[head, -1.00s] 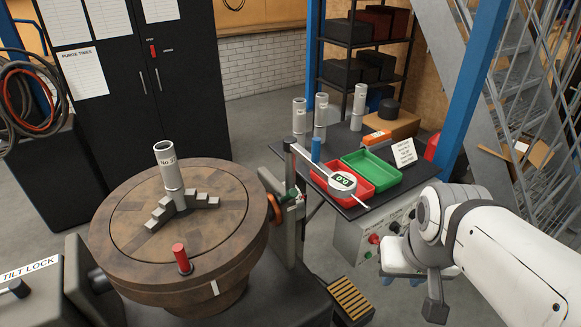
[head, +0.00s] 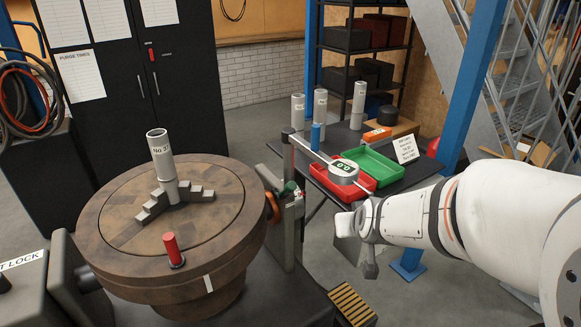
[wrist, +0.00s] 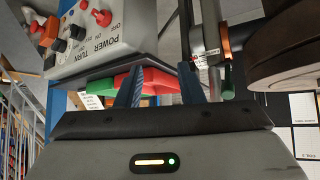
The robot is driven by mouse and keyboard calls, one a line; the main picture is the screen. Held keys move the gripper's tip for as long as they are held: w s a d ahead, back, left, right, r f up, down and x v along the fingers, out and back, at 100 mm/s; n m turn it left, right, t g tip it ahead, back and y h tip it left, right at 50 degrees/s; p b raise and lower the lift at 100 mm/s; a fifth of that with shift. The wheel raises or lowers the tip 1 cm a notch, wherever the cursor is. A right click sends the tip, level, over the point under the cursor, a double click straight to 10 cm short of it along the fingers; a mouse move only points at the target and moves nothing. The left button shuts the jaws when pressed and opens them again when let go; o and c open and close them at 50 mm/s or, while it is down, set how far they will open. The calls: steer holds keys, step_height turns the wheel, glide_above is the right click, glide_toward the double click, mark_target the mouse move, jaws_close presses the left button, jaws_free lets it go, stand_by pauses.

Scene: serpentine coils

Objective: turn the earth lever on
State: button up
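A small green-handled lever (wrist: 228,80) hangs beside the turntable's side in the wrist view, right of my fingers. It looks like the earth lever, but its label (wrist: 206,55) is too small to read. In the head view, a green handle (head: 293,188) shows at the post by the turntable. My gripper (wrist: 161,82) is open, its two dark blue fingers apart with nothing held between them. In the head view my gripper (head: 346,222) is to the right of the post, apart from it; its fingertips are hard to make out.
The turntable (head: 105,215) carries a grey tube and a red peg (head: 173,250). A control box (wrist: 110,40) with knobs is close to my gripper in the wrist view.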

mark_target(286, 190)
steer(key=w+a+f+t+y, duration=0.1)
steer(key=w+a+t+y, duration=0.1)
steer(key=w+a, duration=0.3)
steer(key=w+a+f+n+t+y, duration=0.1)
steer(key=w+a+t+y, duration=0.1)
steer(key=w+a, duration=0.3)
steer(key=w+a+f+n+t+y, duration=0.1)
steer(key=w+a+f+t+y, duration=0.1)
steer(key=w+a, duration=0.4)
steer(key=shift+w+t+y+b, duration=0.35)
steer(key=shift+w+t+y, duration=0.25)
steer(key=shift+t, duration=0.1)
jaws_close()
steer(key=shift+r, duration=0.1)
